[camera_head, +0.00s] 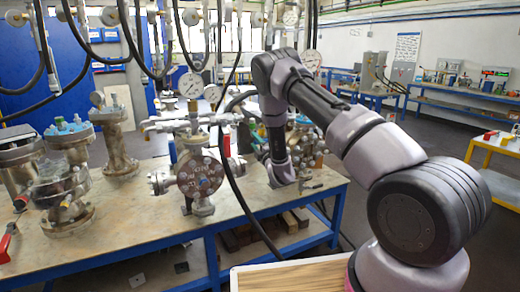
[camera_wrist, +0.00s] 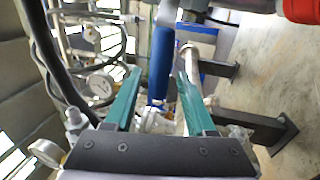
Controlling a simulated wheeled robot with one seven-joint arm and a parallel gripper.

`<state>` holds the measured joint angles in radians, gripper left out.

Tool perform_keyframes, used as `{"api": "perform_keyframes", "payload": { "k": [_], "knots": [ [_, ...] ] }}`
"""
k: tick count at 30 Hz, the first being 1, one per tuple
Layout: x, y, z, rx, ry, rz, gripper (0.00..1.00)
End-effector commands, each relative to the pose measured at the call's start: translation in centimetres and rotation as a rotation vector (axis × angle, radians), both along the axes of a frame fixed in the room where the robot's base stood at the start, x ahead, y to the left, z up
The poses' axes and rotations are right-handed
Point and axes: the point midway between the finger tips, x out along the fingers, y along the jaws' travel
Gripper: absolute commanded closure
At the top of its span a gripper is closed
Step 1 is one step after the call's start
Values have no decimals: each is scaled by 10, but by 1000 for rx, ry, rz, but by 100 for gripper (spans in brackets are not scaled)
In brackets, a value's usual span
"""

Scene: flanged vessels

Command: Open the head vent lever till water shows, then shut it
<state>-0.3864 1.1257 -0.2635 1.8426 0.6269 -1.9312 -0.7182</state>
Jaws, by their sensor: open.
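In the wrist view my gripper (camera_wrist: 158,66) is open, with two green fingers well apart. A blue lever handle (camera_wrist: 162,55) lies between the fingers, with a visible gap to the left finger; it is close to the right finger, and I cannot tell whether they touch. In the head view my wrist (camera_head: 283,172) hangs low over the right part of the bench, and my fingers cannot be made out there. A flanged vessel (camera_head: 200,177) with a bolted dark red round face stands left of my wrist. No water is visible.
The bench (camera_head: 130,220) holds more flanged vessels (camera_head: 72,145) on the left and a red-handled lever (camera_head: 6,243) at its left edge. Black hoses hang in front, one curving down beside the central vessel. A gauge (camera_head: 190,85) stands behind. A red object (camera_wrist: 302,10) shows at the wrist view's corner.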

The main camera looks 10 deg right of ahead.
Motion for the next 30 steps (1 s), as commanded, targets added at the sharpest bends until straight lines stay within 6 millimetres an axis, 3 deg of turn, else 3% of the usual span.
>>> {"api": "perform_keyframes", "payload": {
  "k": [6, 13, 26, 30],
  "knots": [
    [-42, -16, -10, 0, 3, -5, 44],
    [-74, -25, -16, 0, 3, -2, 44],
    [-81, -27, -17, 1, 1, -1, 44],
    [-72, -35, 3, 60, 21, -30, 44]
  ]
}}
